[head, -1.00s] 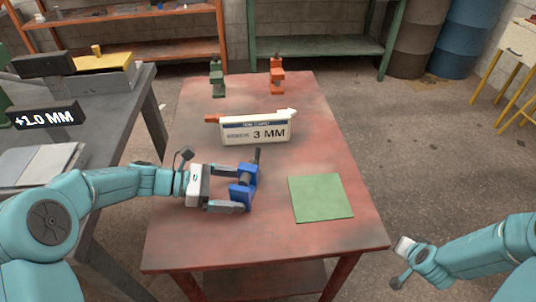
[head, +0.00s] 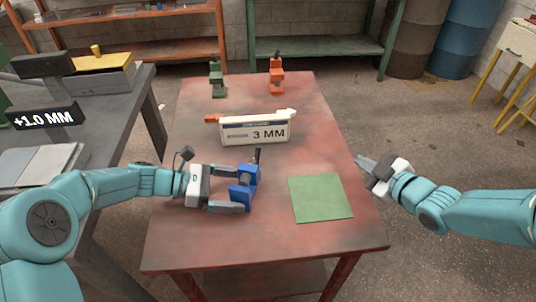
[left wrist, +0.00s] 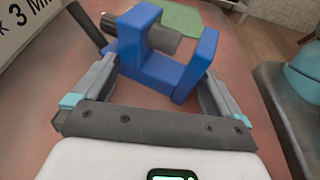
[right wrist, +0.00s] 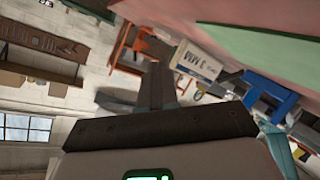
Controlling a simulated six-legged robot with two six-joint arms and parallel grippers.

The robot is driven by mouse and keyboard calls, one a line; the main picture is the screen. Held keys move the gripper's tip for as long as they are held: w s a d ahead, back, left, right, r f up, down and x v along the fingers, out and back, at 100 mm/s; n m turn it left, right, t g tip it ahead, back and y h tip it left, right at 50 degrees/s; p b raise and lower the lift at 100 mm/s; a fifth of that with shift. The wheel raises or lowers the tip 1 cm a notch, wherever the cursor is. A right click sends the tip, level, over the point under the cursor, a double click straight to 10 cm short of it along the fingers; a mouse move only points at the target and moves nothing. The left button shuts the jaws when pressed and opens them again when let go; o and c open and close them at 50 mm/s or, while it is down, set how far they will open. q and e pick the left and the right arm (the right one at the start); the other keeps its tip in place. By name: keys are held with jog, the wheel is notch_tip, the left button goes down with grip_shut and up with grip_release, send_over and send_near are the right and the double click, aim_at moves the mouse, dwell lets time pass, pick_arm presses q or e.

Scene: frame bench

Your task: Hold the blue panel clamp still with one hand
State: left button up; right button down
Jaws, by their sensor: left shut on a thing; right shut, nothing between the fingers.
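The blue panel clamp (head: 240,196) stands on the red table, left of the green square. It has a grey screw and a dark bar, and it also shows in the left wrist view (left wrist: 150,66). My left gripper (head: 238,189) is shut on the clamp, with one finger on each side of it. In the right wrist view the clamp (right wrist: 268,95) shows at the right, partly hidden by my gripper.
A white "3 MM" block (head: 255,131) stands behind the clamp. A green clamp (head: 217,80) and an orange clamp (head: 277,77) stand at the far edge. The green square (head: 320,198) lies bare at the right. A display (head: 43,116) at the left reads +1.0 MM.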

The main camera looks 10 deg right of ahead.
aim_at(257, 159)
jog(key=s+a+r+n+g+y, duration=0.2)
jog(key=a+n, duration=0.6)
jog(key=a, duration=0.6)
jog(key=r+g+y, duration=0.1)
jog(key=y, duration=0.1)
jog(key=shift+y, duration=0.4)
jog(key=shift+s, duration=0.1)
jog(key=x, duration=1.4)
jog(key=shift+s+f, duration=0.1)
jog(key=shift+f, duration=0.05)
